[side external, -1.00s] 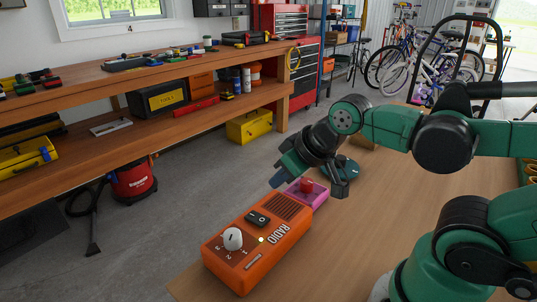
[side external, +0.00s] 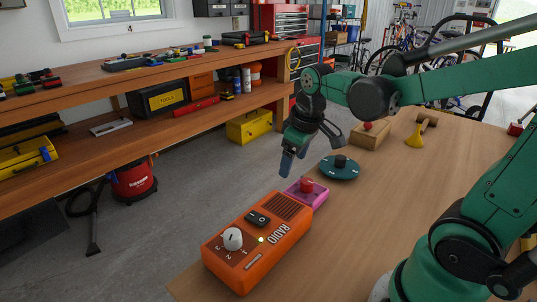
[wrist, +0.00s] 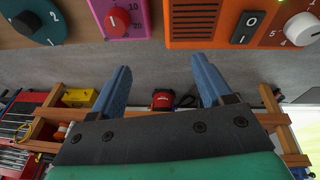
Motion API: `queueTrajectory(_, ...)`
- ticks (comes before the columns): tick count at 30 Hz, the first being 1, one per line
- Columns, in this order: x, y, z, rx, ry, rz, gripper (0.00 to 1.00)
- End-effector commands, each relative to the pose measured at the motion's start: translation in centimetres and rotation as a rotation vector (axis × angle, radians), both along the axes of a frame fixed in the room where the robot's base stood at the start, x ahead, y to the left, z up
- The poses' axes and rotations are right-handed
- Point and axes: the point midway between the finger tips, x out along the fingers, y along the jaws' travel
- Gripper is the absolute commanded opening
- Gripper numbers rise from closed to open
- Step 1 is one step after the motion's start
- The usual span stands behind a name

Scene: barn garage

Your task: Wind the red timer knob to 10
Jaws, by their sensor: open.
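The timer is a magenta box (side external: 319,197) with a red knob (side external: 306,186) on top, on the wooden table behind the orange radio. In the wrist view the red knob (wrist: 118,20) shows at the top left of centre, with a white line on it and the marks 10 and 20 to its right. My gripper (side external: 292,160) hangs above and behind the timer, near the table's far-left edge, apart from the knob. In the wrist view its blue fingers (wrist: 162,75) are spread with nothing between them, pointing toward the gap between timer and radio.
The orange radio (side external: 283,243) with a white knob stands in front of the timer. A teal dial (side external: 340,174) with a black knob sits behind it. Further back are a wooden box (side external: 371,138) with a red knob and a yellow item (side external: 415,137). The table's right side is clear.

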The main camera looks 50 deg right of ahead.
Motion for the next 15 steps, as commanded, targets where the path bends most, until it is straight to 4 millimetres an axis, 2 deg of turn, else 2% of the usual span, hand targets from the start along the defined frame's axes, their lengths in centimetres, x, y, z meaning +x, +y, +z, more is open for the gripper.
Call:
queueTrajectory(1,0.4,-1.5,-0.5,0.0,0.051,0.004,0.72)
queueTrajectory(6,0.7,-4.9,-2.3,0.018,0.191,0.047,0.72)
queueTrajectory(10,0.6,-6.2,-3.1,0.033,0.244,0.068,0.72)
queueTrajectory(15,0.6,-6.5,-4.3,0.039,0.258,0.076,0.72)
